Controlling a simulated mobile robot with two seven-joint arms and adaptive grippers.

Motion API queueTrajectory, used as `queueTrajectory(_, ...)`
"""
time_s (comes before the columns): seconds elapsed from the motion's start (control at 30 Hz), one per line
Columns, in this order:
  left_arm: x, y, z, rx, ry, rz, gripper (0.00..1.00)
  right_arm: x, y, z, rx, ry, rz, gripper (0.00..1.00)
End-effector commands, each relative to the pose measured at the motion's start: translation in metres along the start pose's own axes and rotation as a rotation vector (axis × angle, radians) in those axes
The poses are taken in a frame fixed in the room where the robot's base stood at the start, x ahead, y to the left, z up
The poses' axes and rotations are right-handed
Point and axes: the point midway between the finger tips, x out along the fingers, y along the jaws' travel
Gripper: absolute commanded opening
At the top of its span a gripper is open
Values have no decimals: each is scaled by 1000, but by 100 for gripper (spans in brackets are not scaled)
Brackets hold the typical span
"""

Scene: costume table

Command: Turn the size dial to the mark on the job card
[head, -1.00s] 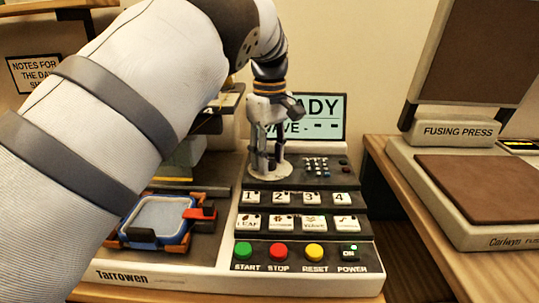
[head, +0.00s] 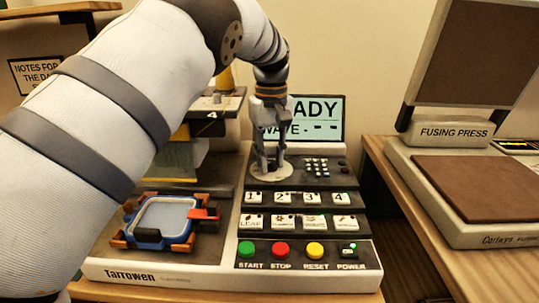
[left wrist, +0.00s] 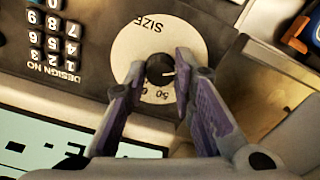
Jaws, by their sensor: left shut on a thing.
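The size dial (left wrist: 160,70) is a black knob with a pale pointer line, set in a round cream plate (left wrist: 130,45) marked SIZE; the numbers 50 and 0 show beside it. My left gripper (left wrist: 158,72) has its two fingers on either side of the knob and is shut on it. In the head view the left gripper (head: 268,165) points straight down over the cream plate (head: 270,172) and hides the knob. The job card cannot be made out in these views. My right gripper is not in view.
The display (head: 318,117) stands behind the dial, partly hidden by my left arm. A design keypad (head: 317,166) is right of the dial, with button rows in front. A blue hoop (head: 160,221) lies at left. The fusing press (head: 455,133) stands at right.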

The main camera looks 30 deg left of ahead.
Motion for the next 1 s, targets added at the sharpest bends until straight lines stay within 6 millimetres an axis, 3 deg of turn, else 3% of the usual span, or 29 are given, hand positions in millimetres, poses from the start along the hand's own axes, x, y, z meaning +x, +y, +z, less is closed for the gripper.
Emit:
queueTrajectory(0.4, 0, 0, 0, 228, -1, -1, 0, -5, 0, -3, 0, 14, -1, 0)
queueTrajectory(1.0, 1, 0, 0, 282, -1, -3, 0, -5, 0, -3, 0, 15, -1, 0)
